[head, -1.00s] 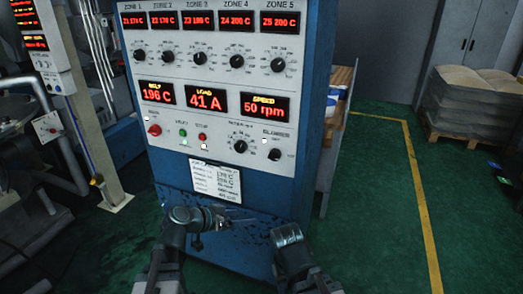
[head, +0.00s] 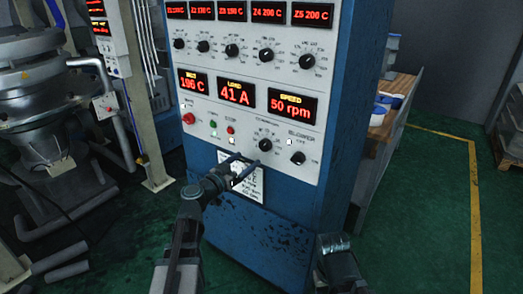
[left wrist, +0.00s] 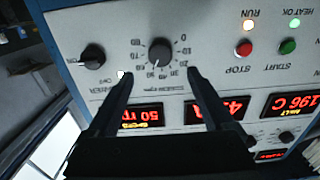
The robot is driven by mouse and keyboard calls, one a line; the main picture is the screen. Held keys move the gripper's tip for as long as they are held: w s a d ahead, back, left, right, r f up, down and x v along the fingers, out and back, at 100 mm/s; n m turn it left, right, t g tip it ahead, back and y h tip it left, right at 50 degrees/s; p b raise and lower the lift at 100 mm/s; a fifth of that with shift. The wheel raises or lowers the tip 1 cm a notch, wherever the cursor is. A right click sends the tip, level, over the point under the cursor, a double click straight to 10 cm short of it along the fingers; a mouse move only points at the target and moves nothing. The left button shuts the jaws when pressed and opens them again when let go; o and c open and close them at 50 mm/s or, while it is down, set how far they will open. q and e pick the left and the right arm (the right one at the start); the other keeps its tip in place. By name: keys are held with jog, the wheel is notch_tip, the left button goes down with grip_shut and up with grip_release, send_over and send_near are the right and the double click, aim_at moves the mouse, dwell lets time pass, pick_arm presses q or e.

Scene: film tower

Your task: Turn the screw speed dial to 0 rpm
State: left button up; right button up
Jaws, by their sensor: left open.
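The screw speed dial (head: 266,145) is a small black knob on the pale panel of the blue cabinet, below the speed display (head: 291,106), which reads 50 rpm. In the left wrist view the dial (left wrist: 160,53) appears upside down, with a scale around it and its white pointer mark towards the lower left, near the higher numbers. My left gripper (head: 244,165) is open and empty, just below and left of the dial in the head view. In the left wrist view its fingertips (left wrist: 160,75) lie apart, with the dial centred beyond the gap. A right arm link shows, but no right fingers.
The blower knob (head: 298,158) is right of the dial. Stop (head: 231,130) and start (head: 213,125) buttons and a red knob (head: 188,118) are left. A paper label (head: 247,184) hangs below, partly behind my gripper.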

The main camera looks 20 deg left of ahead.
aim_at(263, 147)
pick_arm(q)
jog(key=x, duration=0.9)
jog(key=shift+w+d+f, duration=0.1)
jog(key=shift+w, duration=0.05)
jog(key=c, duration=1.4)
jog(key=shift+o, duration=0.2)
